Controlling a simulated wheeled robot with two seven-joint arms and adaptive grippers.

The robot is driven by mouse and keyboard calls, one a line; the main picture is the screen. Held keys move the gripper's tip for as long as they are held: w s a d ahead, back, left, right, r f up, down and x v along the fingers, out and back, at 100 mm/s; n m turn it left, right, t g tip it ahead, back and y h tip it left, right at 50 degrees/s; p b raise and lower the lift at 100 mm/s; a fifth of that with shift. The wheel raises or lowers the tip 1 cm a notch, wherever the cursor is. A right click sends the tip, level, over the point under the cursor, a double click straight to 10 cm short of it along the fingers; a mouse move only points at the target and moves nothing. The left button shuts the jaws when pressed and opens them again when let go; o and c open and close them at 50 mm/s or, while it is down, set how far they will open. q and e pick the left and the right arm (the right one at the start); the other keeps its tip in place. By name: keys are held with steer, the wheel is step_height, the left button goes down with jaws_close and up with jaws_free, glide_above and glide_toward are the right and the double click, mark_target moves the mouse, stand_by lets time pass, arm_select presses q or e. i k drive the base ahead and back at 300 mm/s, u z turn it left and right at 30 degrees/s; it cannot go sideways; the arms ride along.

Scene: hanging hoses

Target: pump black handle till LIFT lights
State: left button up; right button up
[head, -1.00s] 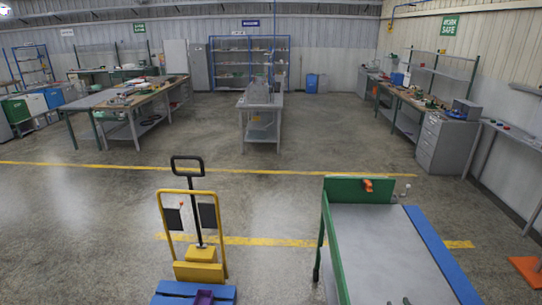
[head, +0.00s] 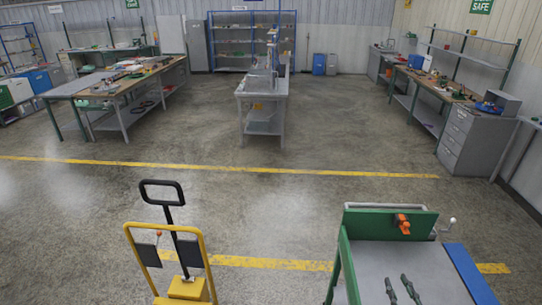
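The black handle (head: 162,193) is a loop on top of a black pole that rises from a yellow lift cart (head: 188,289) at the lower left of the head view. The pole leans a little to the left. The cart's yellow frame carries two dark panels and a small red-orange knob. No lit LIFT light can be made out. My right gripper (head: 402,287) shows at the bottom edge, over the grey table top, with its two dark fingers apart and nothing between them. It is well to the right of the handle. My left gripper is not in view.
A table with a grey top (head: 372,262), green back panel (head: 375,223) and blue edge (head: 468,272) stands close at the lower right. An orange part (head: 402,223) sits on the panel. Floor between cart and table is clear. Workbenches stand farther back.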

mark_target(165, 204)
steer(key=i, duration=1.95)
steer(key=u, duration=2.75)
